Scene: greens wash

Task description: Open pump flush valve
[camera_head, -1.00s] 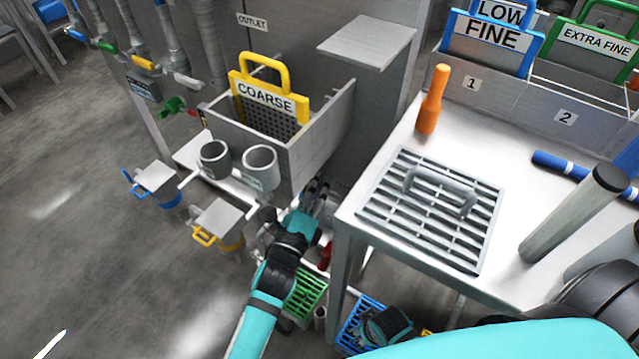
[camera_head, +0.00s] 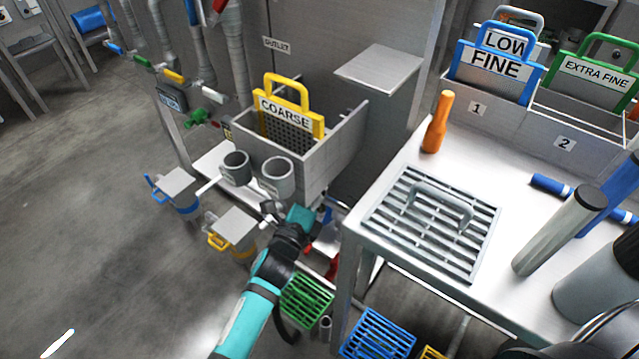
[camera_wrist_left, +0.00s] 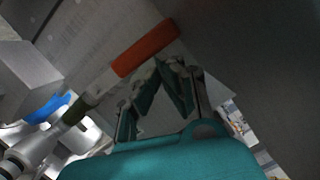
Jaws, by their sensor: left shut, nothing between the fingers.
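A red-orange lever handle (camera_wrist_left: 145,47) on a metal shaft runs diagonally across the left wrist view, just beyond the fingertips. I cannot tell whether they touch it. My left gripper (camera_wrist_left: 160,66) is shut and empty, its fingers drawn together. In the head view my left arm reaches under the front of the grey tank (camera_head: 310,165), and its fingertips are hard to make out there. A small red part (camera_head: 333,266) shows low beside the table leg; I cannot tell whether it is the same handle. My right gripper is not in view.
Two grey cups (camera_head: 278,177) stand at the tank's front. The steel table (camera_head: 410,140) bears a grate (camera_head: 430,220) and borders my left arm's right side. Floor at left is open.

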